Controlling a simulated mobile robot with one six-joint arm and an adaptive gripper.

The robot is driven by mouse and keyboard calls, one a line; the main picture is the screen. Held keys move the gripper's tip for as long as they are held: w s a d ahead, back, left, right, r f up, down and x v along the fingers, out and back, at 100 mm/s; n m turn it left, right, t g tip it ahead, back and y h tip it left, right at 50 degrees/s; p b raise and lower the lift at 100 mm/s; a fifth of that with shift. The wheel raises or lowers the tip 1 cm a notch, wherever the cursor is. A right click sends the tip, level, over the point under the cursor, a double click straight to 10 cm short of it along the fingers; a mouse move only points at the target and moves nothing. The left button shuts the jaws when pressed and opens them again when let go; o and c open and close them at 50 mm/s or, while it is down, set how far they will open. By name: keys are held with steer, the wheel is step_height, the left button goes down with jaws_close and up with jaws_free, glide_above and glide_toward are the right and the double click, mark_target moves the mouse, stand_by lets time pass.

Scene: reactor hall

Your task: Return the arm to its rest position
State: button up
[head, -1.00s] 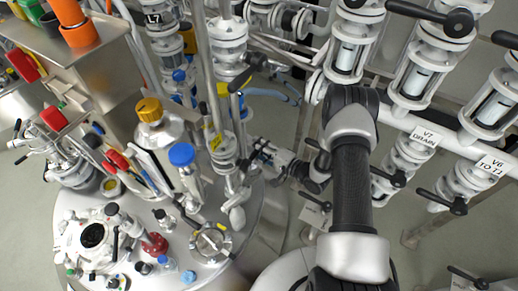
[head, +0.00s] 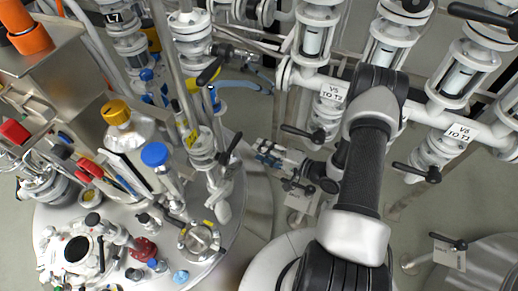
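My arm (head: 352,200) rises from the bottom edge, right of centre, and bends at a grey and black elbow near the pipe rack. Its far part folds back behind the upper arm. My gripper (head: 268,153) shows small, left of the arm, beside the steel vessel on the left. It points left. Its fingers are too small and cluttered to tell whether they are apart, and I see nothing clearly held in it.
A vessel top (head: 108,213) with ports and valves fills the lower left. A yellow-capped bottle (head: 117,125) and a blue-capped one (head: 160,165) stand nearby. A pipe rack with black-handled valves, labelled V5 (head: 333,92) and V6 (head: 459,132), stands close behind my elbow. Grey floor shows lower right.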

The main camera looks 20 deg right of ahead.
stand_by(0.4)
steer(key=w+d+r+n+g+h, duration=0.2)
steer(key=w+d+r+n+h, duration=0.4)
steer(key=r, duration=0.4)
step_height(320, 180, up, 13)
steer(key=s+g+h, duration=0.2)
steer(key=h, duration=0.3)
steer(key=s+a+r+n+g, duration=0.1)
steer(key=s+a+r+n, duration=0.15)
steer(key=s+r, duration=0.6)
steer(key=s+a+n+g+y, duration=0.1)
steer(key=s+a, duration=0.4)
steer(key=s, duration=0.4)
steer(key=s+a+n+g, duration=0.1)
steer(key=s+a+g, duration=0.1)
steer(key=s+a, duration=0.4)
steer(key=s+r, duration=0.1)
steer(key=s, duration=0.3)
steer(key=shift+s+y, duration=0.2)
steer(key=shift+y, duration=0.2)
